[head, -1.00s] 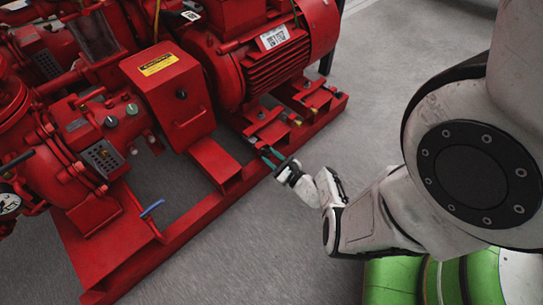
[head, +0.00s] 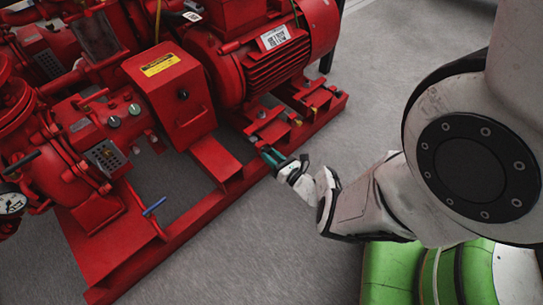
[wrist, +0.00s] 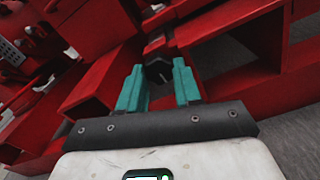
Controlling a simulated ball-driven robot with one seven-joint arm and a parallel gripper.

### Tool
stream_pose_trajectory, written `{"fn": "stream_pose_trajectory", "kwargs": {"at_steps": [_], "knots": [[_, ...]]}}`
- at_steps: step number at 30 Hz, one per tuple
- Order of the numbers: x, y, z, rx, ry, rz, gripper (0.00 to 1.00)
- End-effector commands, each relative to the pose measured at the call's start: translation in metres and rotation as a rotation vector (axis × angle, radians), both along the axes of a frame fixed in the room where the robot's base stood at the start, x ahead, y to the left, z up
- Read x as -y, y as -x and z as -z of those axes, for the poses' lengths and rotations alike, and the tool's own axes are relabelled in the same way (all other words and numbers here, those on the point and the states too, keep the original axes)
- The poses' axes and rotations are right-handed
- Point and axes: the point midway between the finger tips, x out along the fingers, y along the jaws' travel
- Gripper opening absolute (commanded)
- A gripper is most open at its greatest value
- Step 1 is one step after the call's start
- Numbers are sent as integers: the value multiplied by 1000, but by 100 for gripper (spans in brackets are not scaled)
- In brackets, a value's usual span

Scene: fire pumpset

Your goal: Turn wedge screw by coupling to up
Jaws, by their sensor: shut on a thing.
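My gripper (head: 268,153) is at the motor-foot end of the red pump base, beside the base rail. In the wrist view my gripper (wrist: 158,84) has its two teal fingers closed on the wedge screw by the coupling (wrist: 158,70), a dark block-like head between the fingertips. The screw's lower part is hidden by the fingers, and its exact angle is hard to tell. In the head view the screw is too small and covered to make out.
The red coupling guard (head: 177,97) with a yellow label stands left of my gripper. The red motor (head: 265,55) is above it. Red base beams (wrist: 104,82) lie close around the fingers. Grey floor (head: 240,245) is clear in front of the base.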

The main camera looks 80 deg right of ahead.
Motion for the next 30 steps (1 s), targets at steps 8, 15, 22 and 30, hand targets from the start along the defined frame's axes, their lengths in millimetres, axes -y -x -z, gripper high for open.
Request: {"fn": "stream_pose_trajectory", "kwargs": {"at_steps": [8,15,22,30], "knots": [[-1,1,2,5,-18,1,3],[-1,1,2,3,-17,1,34],[-1,1,1,5,-15,1,56],[-1,1,0,7,-13,1,59]]}}
